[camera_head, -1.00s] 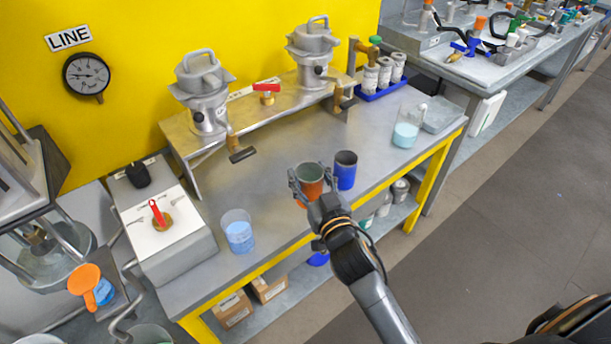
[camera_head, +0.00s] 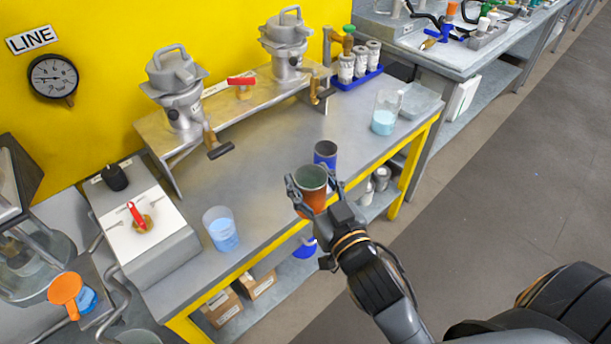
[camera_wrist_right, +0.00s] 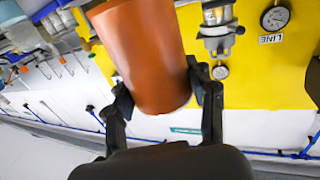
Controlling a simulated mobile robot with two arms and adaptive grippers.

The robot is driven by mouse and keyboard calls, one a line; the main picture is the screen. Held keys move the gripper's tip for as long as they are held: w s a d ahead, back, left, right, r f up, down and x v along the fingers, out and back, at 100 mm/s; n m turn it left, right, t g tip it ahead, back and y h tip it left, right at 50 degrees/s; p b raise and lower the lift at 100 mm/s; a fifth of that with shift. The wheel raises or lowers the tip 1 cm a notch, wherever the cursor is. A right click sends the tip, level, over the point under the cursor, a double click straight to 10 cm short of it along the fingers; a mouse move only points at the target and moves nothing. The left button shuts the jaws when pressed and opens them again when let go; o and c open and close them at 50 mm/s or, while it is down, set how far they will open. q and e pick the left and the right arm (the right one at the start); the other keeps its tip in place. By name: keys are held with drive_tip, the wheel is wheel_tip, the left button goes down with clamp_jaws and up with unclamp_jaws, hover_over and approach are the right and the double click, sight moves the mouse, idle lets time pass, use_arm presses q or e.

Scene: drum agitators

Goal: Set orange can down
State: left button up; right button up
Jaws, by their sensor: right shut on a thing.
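The orange can (camera_head: 311,196) is open-topped and upright, held in my right gripper (camera_head: 315,188) above the front edge of the grey workbench (camera_head: 262,165). In the right wrist view the orange can (camera_wrist_right: 146,55) fills the upper middle, with the right gripper's fingers (camera_wrist_right: 160,98) on both its sides. The blue can (camera_head: 325,154) stands on the bench just behind the orange can and is partly hidden by it. I cannot tell whether the orange can touches the bench. My left gripper is not in view.
A beaker of blue liquid (camera_head: 221,232) stands left on the bench, another beaker (camera_head: 385,112) at the right. Two metal vessels (camera_head: 177,88) (camera_head: 287,42) sit on a raised shelf behind. A blue tray (camera_head: 357,80) holds several labelled bottles. The bench middle is clear.

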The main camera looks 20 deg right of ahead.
sight(321, 205)
drive_tip(key=shift+s+r, duration=0.2)
drive_tip(key=shift+s, duration=0.25)
drive_tip(key=shift+h, duration=0.3)
drive_tip(key=s+f, duration=0.1)
drive_tip(key=s, duration=0.1)
drive_tip(key=s+f, duration=0.2)
drive_tip(key=s+d+f, duration=0.1)
drive_tip(key=s, duration=0.1)
drive_tip(key=shift+s+f, duration=0.2)
drive_tip(key=shift+s, duration=0.2)
